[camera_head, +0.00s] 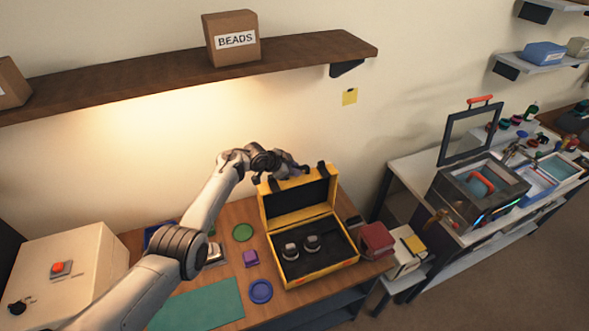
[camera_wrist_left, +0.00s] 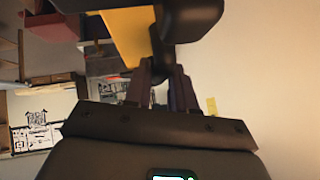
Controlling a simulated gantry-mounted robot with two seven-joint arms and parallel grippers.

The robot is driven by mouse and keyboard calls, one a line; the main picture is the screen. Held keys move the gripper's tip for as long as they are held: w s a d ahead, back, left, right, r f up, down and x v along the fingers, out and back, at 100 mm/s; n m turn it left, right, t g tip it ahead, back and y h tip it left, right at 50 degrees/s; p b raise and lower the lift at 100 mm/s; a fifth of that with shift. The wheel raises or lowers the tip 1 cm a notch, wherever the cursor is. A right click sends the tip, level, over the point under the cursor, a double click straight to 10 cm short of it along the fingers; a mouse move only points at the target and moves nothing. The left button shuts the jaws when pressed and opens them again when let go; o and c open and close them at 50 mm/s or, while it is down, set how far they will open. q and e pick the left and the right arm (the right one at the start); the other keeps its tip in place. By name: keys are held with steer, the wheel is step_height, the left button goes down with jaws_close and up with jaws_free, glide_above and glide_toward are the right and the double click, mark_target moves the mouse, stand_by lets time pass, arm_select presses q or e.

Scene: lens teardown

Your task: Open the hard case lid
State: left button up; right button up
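The yellow hard case (camera_head: 318,272) sits on the wooden workbench. Its lid (camera_head: 268,207) stands raised at the back, with a dark lining and dark latches along its top edge. Two round lens-like parts (camera_head: 312,242) sit in the dark foam of the base. My left gripper (camera_head: 292,171) is at the lid's top edge, near the left latch. In the left wrist view its two fingers (camera_wrist_left: 162,85) point at a dark piece beside the yellow lid (camera_wrist_left: 130,35). Whether they grip that piece is unclear. My right gripper is not in view.
A green disc (camera_head: 243,232), a purple block (camera_head: 250,258), a blue ring (camera_head: 261,291) and a teal mat (camera_head: 200,305) lie left of the case. A red box (camera_head: 376,240) stands to its right. A wall shelf (camera_head: 180,78) hangs above.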

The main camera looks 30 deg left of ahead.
arm_select(q)
steer(key=o, duration=0.3)
steer(key=shift+d+f, duration=0.2)
steer(key=shift+o, duration=0.2)
steer(key=shift+r, duration=0.1)
steer(key=shift+s+a+r, duration=0.1)
steer(key=shift+a, duration=0.05)
steer(key=shift+s+a+r, duration=0.15)
steer(key=shift+s+r, duration=0.2)
steer(key=p+v, duration=0.1)
steer(key=v, duration=0.8)
steer(key=shift+s, duration=0.25)
steer(key=shift+p, duration=0.3)
